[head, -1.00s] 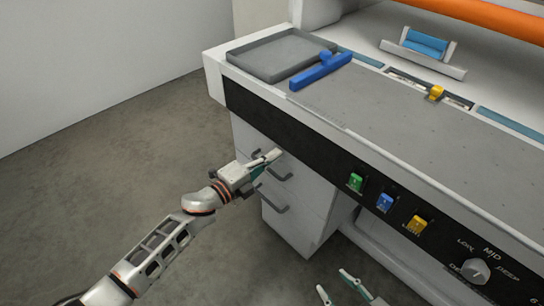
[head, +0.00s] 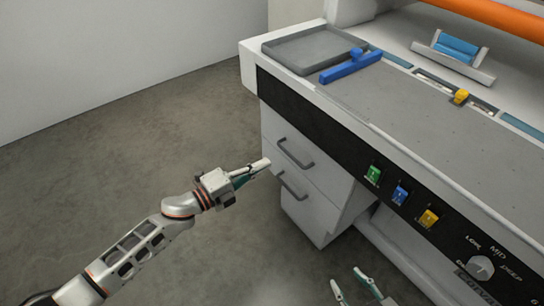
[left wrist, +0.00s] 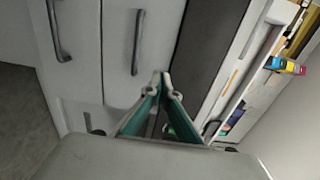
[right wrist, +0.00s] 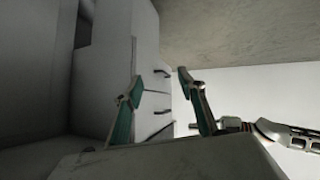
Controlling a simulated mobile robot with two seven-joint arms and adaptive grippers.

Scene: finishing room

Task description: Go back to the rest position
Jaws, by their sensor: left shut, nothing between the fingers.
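My left gripper (head: 258,168) is in the middle of the head view, just left of the white drawer unit (head: 325,215). In the left wrist view its fingertips (left wrist: 161,78) meet and hold nothing. The drawer handles (head: 296,153) are close beyond it, and I see no contact. My right gripper (head: 350,280) shows at the bottom edge of the head view. In the right wrist view its fingers (right wrist: 155,88) are spread apart with nothing between them, and the drawer unit (right wrist: 150,65) stands beyond.
The machine's grey bed (head: 430,125) carries a grey tray (head: 300,48) and a blue T-shaped tool (head: 350,66). Green, blue and yellow switches (head: 400,194) and a dial (head: 480,267) line its black front panel. The floor (head: 120,170) at left is clear.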

